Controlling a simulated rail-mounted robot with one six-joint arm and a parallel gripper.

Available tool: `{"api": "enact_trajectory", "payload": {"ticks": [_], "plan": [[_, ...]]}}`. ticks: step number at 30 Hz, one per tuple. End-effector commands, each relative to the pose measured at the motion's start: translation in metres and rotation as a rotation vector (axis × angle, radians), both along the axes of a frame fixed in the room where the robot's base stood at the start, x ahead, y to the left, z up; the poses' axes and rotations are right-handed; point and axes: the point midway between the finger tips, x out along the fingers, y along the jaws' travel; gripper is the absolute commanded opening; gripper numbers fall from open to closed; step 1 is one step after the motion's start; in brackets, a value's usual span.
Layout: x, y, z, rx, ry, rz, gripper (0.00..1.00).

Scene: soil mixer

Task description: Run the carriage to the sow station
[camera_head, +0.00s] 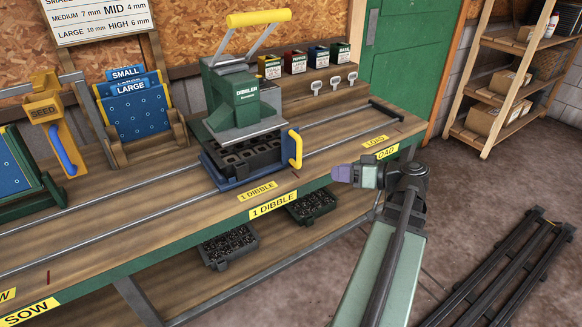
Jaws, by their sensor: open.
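The blue carriage (229,184) sits on the rails at the 1 DIBBLE station, under the green dibbler (240,95). It holds a black cell tray (245,160), partly hidden by the dibbler's plate. The carriage's yellow handle (296,148) stands at its right end. My gripper (337,174) is open, to the right of the handle and apart from it, over the bench's front edge. The sow station is at the lower left, marked by a yellow SOW label (29,312) on the front edge, and is only partly in view.
Two rails (100,236) run along the bench, clear between the carriage and the lower left. A yellow seed hopper (52,120), blue plates (133,112) and seed packets (295,62) stand behind. Shelves (500,85) stand at the right; a dark rack (500,275) lies on the floor.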

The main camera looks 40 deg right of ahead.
Motion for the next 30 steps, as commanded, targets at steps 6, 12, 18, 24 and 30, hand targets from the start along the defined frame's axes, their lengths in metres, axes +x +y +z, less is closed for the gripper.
{"api": "enact_trajectory", "payload": {"ticks": [6, 12, 18, 24, 30], "plan": [[0.006, 0.003, 0.042, -0.264, -0.386, 0.064, 0.41], [0.008, 0.005, 0.042, -0.318, -0.408, 0.074, 0.41], [0.034, 0.02, 0.041, -0.316, -0.406, 0.078, 0.41], [0.077, 0.041, 0.041, -0.315, -0.406, 0.078, 0.41], [0.1, 0.053, 0.041, -0.316, -0.405, 0.075, 0.41]]}}
